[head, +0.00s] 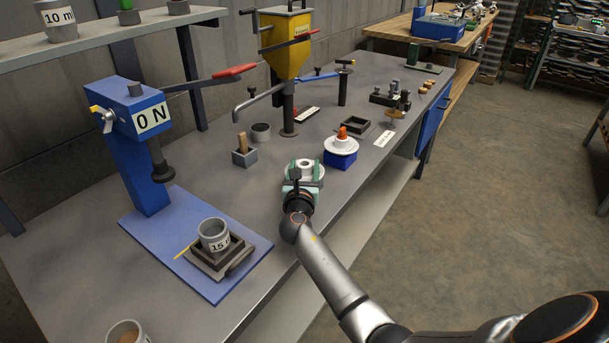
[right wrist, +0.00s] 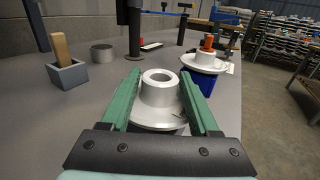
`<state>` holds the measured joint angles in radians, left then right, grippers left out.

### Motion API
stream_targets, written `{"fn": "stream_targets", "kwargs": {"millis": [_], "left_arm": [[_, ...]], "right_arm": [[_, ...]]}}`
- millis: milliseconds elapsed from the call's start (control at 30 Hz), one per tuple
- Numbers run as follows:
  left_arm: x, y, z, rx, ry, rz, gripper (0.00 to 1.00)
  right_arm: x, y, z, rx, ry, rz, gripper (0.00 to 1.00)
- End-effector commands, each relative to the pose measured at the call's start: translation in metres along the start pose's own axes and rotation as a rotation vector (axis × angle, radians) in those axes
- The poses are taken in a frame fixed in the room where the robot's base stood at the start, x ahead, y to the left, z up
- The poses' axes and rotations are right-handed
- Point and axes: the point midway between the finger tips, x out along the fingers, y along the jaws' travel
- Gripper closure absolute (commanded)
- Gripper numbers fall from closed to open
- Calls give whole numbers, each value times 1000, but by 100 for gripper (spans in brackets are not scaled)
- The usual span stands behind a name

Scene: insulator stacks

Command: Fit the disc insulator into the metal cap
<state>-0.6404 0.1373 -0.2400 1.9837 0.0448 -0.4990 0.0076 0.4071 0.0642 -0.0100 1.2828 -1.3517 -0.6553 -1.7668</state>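A white disc insulator with a hollow raised hub (right wrist: 158,92) sits low between the green fingers of my right gripper (right wrist: 160,88). In the head view the disc (head: 316,170) is partly hidden by the right gripper (head: 301,182). The fingers stand open on either side of the hub, with small gaps showing. A second white disc (head: 341,146) with an orange top rests on a blue block (head: 341,160). A grey cup marked 15 (head: 214,236), perhaps the metal cap, stands in a dark fixture (head: 228,262). My left gripper is not in view.
The blue press (head: 140,150) has its plunger above the base plate (head: 172,248). A yellow hopper (head: 286,45), a grey block with a wooden peg (head: 245,157) and a grey ring (head: 261,132) stand behind. The bench's front edge runs close to the gripper.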

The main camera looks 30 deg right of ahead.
Motion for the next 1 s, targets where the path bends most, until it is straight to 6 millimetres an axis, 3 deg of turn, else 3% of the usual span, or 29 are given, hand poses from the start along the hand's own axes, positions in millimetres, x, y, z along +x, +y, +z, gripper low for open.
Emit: {"fn": "stream_targets", "kwargs": {"millis": [67,533,1000], "left_arm": [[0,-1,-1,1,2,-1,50],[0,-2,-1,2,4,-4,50],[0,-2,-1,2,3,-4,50]], "right_arm": [[0,0,0,0,0,0,48],[0,0,0,0,1,0,100],[0,1,2,1,-4,1,100]]}}
